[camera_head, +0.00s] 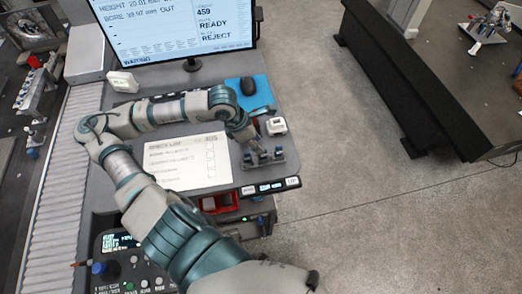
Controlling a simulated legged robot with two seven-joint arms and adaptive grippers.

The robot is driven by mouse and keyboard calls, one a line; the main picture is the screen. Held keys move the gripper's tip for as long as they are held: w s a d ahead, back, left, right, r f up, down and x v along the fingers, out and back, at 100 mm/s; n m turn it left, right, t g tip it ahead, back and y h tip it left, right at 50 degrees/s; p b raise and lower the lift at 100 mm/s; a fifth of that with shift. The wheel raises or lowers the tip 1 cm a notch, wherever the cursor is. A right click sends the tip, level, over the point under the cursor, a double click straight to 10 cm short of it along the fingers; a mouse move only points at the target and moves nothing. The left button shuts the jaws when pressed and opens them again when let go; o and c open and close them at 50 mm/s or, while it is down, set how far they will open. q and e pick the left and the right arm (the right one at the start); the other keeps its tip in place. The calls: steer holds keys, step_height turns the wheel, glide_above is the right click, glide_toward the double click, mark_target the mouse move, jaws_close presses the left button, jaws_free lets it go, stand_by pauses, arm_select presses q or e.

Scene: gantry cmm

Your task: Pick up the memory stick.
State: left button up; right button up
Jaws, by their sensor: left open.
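I cannot clearly make out the memory stick; it may be small or hidden by my left gripper. My left gripper (264,158) is open at the right edge of the desk, beside the printed sheet. Its fingers point down toward the desk surface, and I cannot tell whether they touch it. The spot right under the fingers is hidden. A small white object with a dark top (276,126) lies just behind the gripper, apart from it. My right gripper is out of view.
A monitor (175,25) stands at the back of the desk. A dark mouse (248,86) rests on a blue mat (262,94). A control panel (130,262) is at the front left.

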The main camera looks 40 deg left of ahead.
mark_target(265, 149)
arm_select(q)
steer(key=d+f, duration=0.1)
steer(key=d+f+p, duration=0.1)
steer(key=f, duration=0.1)
steer(key=shift+w, duration=0.4)
steer(key=shift+w+d+f, duration=0.1)
steer(key=shift+d+f, duration=0.1)
steer(key=shift+a, duration=0.1)
steer(key=c, duration=0.7)
steer(key=shift+a, duration=0.2)
jaws_close()
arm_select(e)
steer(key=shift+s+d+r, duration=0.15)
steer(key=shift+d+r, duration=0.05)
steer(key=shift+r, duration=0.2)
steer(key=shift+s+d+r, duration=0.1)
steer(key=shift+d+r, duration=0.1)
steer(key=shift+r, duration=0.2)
arm_select(q)
steer(key=shift+r, duration=0.1)
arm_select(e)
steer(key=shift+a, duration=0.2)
